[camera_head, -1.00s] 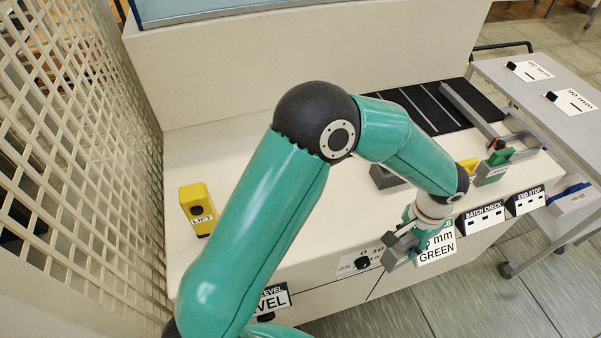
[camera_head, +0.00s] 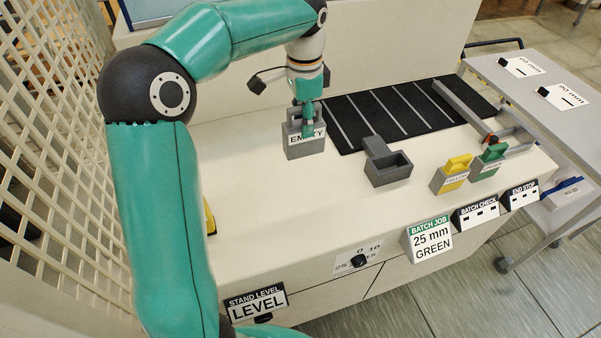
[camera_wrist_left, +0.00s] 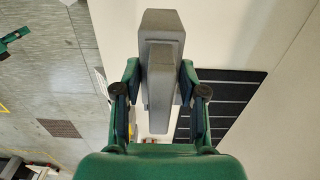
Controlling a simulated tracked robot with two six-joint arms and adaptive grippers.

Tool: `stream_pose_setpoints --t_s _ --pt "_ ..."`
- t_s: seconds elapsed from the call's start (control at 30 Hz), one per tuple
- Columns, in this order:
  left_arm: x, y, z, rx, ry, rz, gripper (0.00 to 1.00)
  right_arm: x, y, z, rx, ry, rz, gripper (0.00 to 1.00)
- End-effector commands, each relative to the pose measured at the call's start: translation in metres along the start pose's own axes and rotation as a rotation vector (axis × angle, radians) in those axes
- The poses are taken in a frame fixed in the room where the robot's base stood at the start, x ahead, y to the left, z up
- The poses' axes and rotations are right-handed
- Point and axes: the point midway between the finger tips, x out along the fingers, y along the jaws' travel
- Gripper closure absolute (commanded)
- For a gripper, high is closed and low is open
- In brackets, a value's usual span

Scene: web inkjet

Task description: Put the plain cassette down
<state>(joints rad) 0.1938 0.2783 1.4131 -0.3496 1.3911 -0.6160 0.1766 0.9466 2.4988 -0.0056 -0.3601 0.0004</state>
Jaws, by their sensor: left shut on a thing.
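The plain grey cassette (camera_head: 305,149), with a white label reading EMPTY, is upright at the back of the counter, left of the black striped mat. My left gripper (camera_head: 307,122) points down from above and is shut on its top part. I cannot tell whether its underside touches the counter. In the left wrist view the grey cassette (camera_wrist_left: 160,75) sits between the two fingers (camera_wrist_left: 160,108). A yellow cassette (camera_head: 453,176) and a green cassette (camera_head: 487,163) stand at the counter's right. My right gripper is not in view.
A grey open-topped holder (camera_head: 391,172) stands in front of the black striped mat (camera_head: 375,115). A grey rail runs along the mat's right end. Signs line the front edge, including BATCH JOB 25 mm GREEN (camera_head: 430,240). A lattice panel stands at left.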

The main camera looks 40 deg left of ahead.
Motion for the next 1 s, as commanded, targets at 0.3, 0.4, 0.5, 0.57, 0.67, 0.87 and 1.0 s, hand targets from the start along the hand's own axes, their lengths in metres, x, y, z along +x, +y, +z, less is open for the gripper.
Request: stream_pose_setpoints --t_s 0.3,0.4,0.5,0.57,0.67,0.87,1.0 --pt "0.086 0.001 0.001 0.001 -0.006 0.004 1.0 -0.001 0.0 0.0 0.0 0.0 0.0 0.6" --pt "0.108 0.001 0.0 0.002 -0.004 0.004 1.0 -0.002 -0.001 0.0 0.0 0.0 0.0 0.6" --pt "0.124 0.001 0.0 0.001 -0.003 0.003 1.0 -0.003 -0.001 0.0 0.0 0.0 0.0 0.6" --pt "0.13 0.001 0.0 0.001 -0.002 0.001 1.0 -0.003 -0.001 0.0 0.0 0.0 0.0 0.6" --pt "0.135 0.0 -0.001 0.001 0.0 -0.001 1.0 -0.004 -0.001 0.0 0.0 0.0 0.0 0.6" --pt "0.159 0.001 -0.001 0.002 -0.003 0.003 1.0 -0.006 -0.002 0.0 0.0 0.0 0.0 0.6" --pt "0.175 0.001 -0.001 0.002 -0.002 0.001 1.0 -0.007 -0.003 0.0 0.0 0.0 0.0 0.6"
